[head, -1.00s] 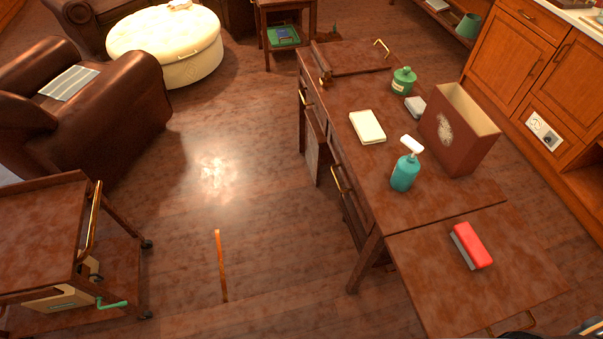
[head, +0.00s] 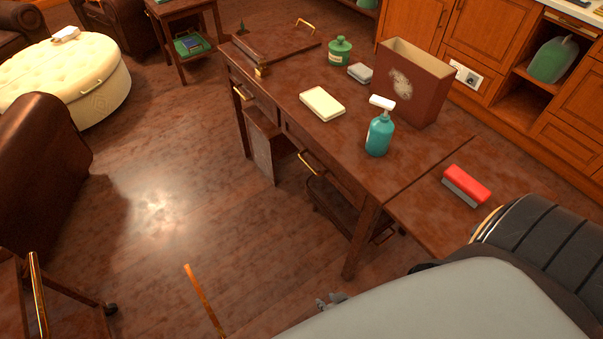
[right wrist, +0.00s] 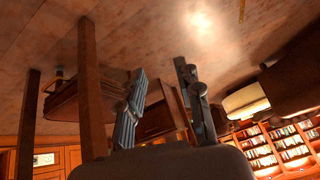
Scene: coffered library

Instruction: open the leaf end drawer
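The desk (head: 330,140) has a leaf (head: 425,205) at its near right end. The drawer front beside that leaf, on the desk's long side, carries a brass handle (head: 312,163) and looks shut. A second brass handle (head: 240,92) is on the drawer at the far end. My right gripper (head: 330,300) shows only as small grey fingertips past my pale arm, low and in front of the desk, apart from the drawer handle. In the right wrist view its two fingers (right wrist: 160,95) are spread, with nothing seen held between them. My left gripper is not in view.
On the desk stand a teal spray bottle (head: 379,133), a brown box (head: 412,85), a green jar (head: 339,52) and a cream block (head: 322,103). A red brush (head: 466,186) lies on the leaf. A trolley (head: 60,310) is at lower left. Floor before the desk is open.

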